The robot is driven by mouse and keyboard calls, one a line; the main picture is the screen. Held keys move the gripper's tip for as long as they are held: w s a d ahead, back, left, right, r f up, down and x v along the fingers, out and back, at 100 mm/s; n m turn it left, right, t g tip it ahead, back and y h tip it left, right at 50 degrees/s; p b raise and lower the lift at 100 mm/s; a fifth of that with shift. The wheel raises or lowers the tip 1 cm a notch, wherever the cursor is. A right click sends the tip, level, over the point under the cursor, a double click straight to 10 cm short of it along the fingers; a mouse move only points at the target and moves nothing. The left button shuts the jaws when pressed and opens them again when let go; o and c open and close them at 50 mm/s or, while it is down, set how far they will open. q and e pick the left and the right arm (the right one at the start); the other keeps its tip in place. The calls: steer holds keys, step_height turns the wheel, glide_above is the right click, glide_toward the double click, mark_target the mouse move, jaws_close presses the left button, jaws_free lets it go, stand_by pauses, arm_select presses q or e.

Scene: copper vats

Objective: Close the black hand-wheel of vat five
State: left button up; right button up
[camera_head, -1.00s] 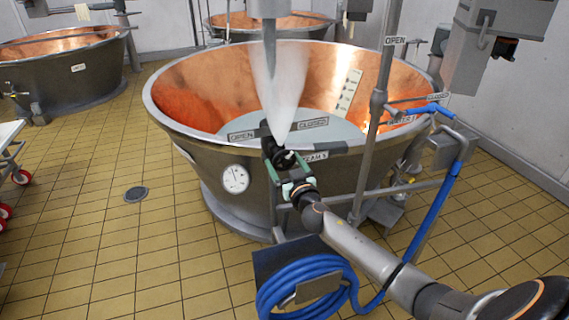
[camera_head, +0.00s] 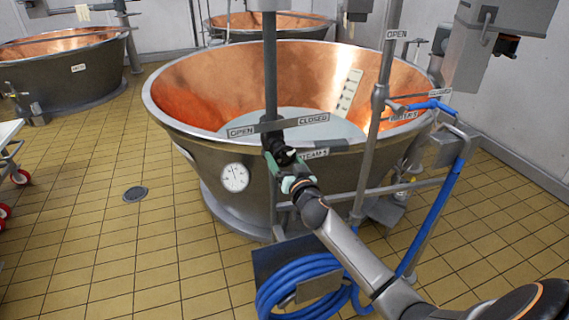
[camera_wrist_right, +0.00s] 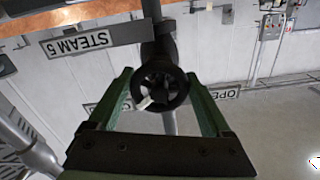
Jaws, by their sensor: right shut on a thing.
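The black hand-wheel (camera_head: 284,154) sits on the grey steam pipe (camera_head: 270,80) in front of the copper-lined vat (camera_head: 200,92), beside a STEAM 5 label (camera_head: 313,153). It also shows in the right wrist view (camera_wrist_right: 162,88), with a small pale mark on its rim. My right gripper (camera_head: 279,162) has its green fingers on either side of the wheel and is shut on it; the fingers partly hide the wheel in the head view. Labels reading OPEN (camera_head: 242,132) and CLOSED (camera_head: 313,120) are above the wheel. No steam shows at the pipe. My left gripper is not in view.
A coiled blue hose (camera_head: 300,290) hangs low in front of the vat. A round dial (camera_head: 234,178) is on the vat's front. Tiled floor (camera_head: 90,240) is open to the left.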

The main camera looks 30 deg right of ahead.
steer(key=shift+m, duration=0.6)
steer(key=o, duration=1.2)
steer(key=shift+c, duration=0.2)
steer(key=shift+s, duration=0.1)
steer(key=v, duration=1.2)
steer(key=shift+s, duration=0.2)
steer(key=shift+a+f, duration=0.1)
steer(key=s+a+f+n+g+y+p, duration=0.2)
steer(key=s+a+f+n+g+y, duration=0.1)
steer(key=s+a+f, duration=0.6)
steer(key=s+a+f+n+g+y+p, duration=0.2)
steer(key=s+a+f+n+g, duration=0.3)
steer(key=s+a+f, duration=0.4)
steer(key=s+f+y, duration=0.1)
steer(key=s+f, duration=0.3)
steer(key=f, duration=0.1)
steer(key=shift+n+y, duration=0.3)
steer(key=shift+y, duration=0.1)
